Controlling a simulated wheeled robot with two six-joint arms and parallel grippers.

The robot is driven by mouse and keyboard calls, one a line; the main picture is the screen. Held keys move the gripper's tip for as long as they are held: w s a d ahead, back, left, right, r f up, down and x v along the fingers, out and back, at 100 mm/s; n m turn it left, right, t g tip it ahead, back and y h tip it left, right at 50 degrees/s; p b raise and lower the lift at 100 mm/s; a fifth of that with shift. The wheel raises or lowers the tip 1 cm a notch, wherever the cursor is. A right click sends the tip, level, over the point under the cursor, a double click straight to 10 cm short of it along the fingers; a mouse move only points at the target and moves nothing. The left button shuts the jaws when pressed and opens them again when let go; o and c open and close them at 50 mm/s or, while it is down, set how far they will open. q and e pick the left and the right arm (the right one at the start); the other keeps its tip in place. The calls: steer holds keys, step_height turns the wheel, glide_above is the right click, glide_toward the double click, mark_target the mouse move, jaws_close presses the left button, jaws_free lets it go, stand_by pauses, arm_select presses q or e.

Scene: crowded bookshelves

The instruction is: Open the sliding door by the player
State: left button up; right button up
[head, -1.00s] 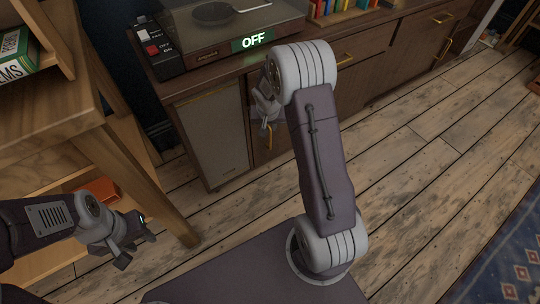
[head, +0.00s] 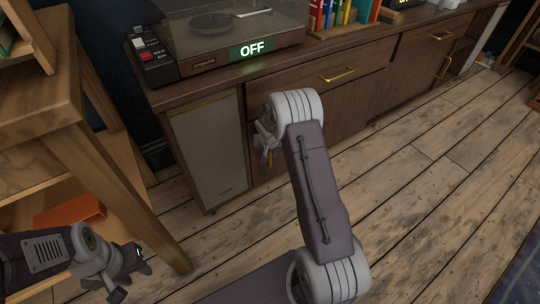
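The record player (head: 225,30) sits on the wooden cabinet (head: 345,80) under a clear lid, beside a lit "OFF" sign (head: 251,49). The cabinet's front below it has a dark wooden door (head: 285,163), partly hidden behind my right arm. A gold handle (head: 266,158) on that door shows just at the fingers of my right gripper (head: 265,147). I cannot tell whether they touch it or how far apart they are. My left gripper (head: 127,277) is open and empty at the lower left, away from the cabinet.
A light speaker-like panel (head: 208,150) fills the cabinet's left front. A wooden shelf unit (head: 110,180) with an orange book (head: 70,211) stands close on the left. Colourful books (head: 340,12) stand on the cabinet. The wooden floor (head: 430,190) on the right is clear.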

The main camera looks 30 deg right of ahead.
jaws_close()
stand_by(1.4)
